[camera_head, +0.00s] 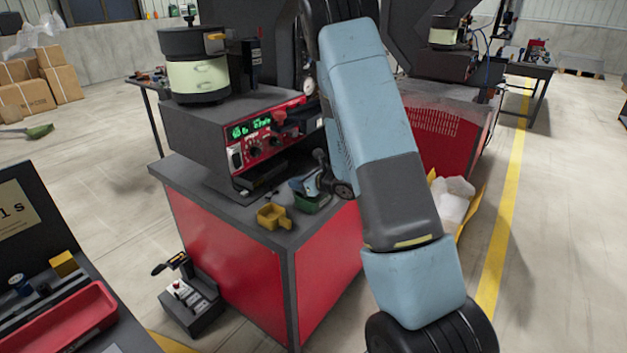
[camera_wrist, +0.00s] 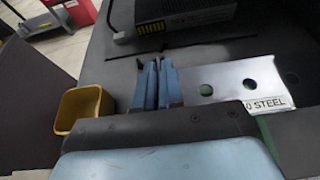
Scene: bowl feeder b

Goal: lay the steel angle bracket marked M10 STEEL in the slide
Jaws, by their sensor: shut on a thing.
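In the wrist view the steel angle bracket (camera_wrist: 238,82) is a shiny flat plate with round holes and a label whose visible part reads "0 STEEL". My gripper (camera_wrist: 157,88) is shut on its left end, and the plate sticks out to the right. In the head view my gripper (camera_head: 314,182) is small, above the bench top near a green bin; the bracket is hard to make out there. A dark block (camera_wrist: 185,14) with a yellow striped patch lies beyond the bracket in the wrist view. I cannot tell for certain which part is the slide.
A yellow bin (camera_head: 273,217) stands at the bench's front corner; it also shows in the wrist view (camera_wrist: 84,110). The green bin (camera_head: 312,204) is beside it. The red control panel (camera_head: 268,135) and bowl feeder (camera_head: 196,70) stand behind. A red tray (camera_head: 62,322) is lower left.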

